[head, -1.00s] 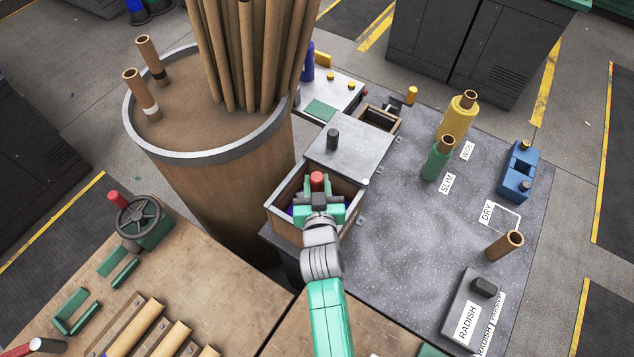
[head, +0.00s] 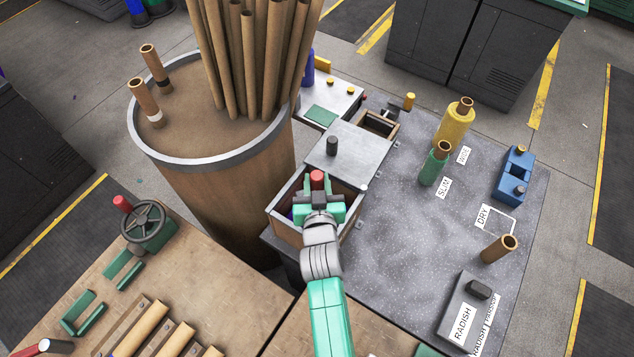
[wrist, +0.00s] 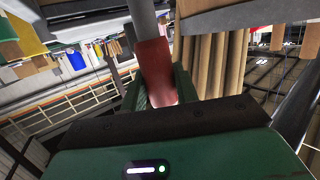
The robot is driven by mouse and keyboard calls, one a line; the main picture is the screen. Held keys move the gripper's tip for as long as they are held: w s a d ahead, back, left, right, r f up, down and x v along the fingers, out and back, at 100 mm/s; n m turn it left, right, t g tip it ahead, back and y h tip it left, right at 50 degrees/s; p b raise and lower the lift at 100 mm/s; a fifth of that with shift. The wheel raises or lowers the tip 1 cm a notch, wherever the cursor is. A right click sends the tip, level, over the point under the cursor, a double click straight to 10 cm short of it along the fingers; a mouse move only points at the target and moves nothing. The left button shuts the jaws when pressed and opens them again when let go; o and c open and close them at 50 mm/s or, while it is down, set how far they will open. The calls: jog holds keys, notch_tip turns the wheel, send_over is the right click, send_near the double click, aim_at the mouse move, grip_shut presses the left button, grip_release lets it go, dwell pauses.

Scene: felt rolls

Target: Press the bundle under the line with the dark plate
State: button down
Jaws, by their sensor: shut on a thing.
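My gripper (head: 318,190) is over the open part of a wooden box (head: 285,226) at the near left corner of the dark grey table. It is shut on a red cylindrical piece (head: 317,177). In the wrist view the red piece (wrist: 155,70) sits between the green fingers. A dark plate with a black knob (head: 479,290) lies at the front right, beside a RADISH label. A light grey plate (head: 349,153) with a dark knob covers the box's far part. Something blue shows inside the box; the bundle and the line cannot be made out.
A large drum (head: 215,160) holding tall brown tubes stands close left of the box. The table's middle is clear.

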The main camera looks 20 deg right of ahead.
jog(key=shift+r+p, duration=4.3)
jog(key=shift+r, duration=1.4)
jog(key=shift+f, duration=0.1)
jog(key=s+a+f+n+y, duration=0.2)
jog(key=s+a+f, duration=0.1)
jog(key=s+a, duration=0.3)
jog(key=s+a+f+n+t+y, duration=0.1)
jog(key=s+a+f+n+y, duration=0.1)
jog(key=s+a, duration=0.5)
jog(key=a+f+y, duration=0.1)
jog(key=a+f, duration=0.1)
jog(key=a, duration=0.2)
jog(key=shift+s, duration=0.3)
